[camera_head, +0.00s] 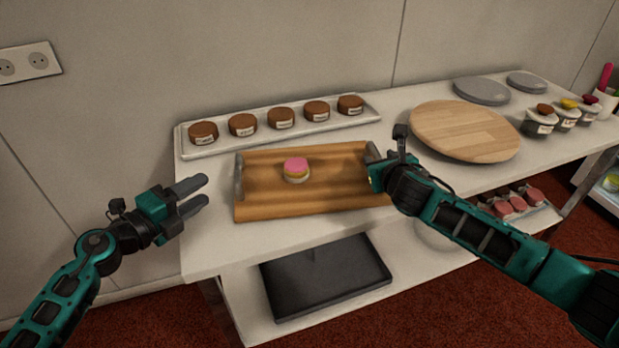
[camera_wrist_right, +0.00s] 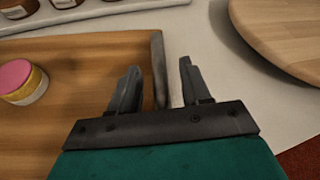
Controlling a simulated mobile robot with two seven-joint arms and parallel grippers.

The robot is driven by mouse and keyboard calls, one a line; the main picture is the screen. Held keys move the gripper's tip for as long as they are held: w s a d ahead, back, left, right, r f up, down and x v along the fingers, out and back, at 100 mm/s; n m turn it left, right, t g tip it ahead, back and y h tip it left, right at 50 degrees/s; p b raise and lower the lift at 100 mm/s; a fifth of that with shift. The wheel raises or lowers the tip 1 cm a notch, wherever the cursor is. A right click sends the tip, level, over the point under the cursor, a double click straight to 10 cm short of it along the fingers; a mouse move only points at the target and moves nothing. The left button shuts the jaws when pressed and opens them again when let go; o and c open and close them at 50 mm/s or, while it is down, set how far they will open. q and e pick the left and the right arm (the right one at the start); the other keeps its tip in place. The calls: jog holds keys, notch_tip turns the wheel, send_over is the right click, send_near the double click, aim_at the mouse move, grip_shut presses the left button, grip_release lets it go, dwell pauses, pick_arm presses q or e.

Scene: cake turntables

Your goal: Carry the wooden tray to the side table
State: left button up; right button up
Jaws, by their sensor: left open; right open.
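The wooden tray (camera_head: 262,207) lies flat on the white table, with a grey handle at each short end. A small pink-topped cake (camera_head: 296,170) stands on it; the cake also shows in the right wrist view (camera_wrist_right: 22,82). My left gripper (camera_head: 197,193) is open and empty, left of the tray and apart from its left handle (camera_head: 239,178). My right gripper (camera_wrist_right: 158,82) is open at the tray's right end, its fingers on either side of the right handle (camera_wrist_right: 158,70). In the head view my right arm hides part of that end.
A white tray with several brown cakes (camera_head: 281,118) stands behind the wooden tray. A round wooden board (camera_head: 465,130), grey discs (camera_head: 482,90) and jars (camera_head: 540,122) stand to the right. A dark tray (camera_head: 325,275) lies on the lower shelf. The table's front left corner is clear.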

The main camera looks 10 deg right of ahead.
jog(key=v, duration=1)
jog(key=shift+s+r, duration=0.1)
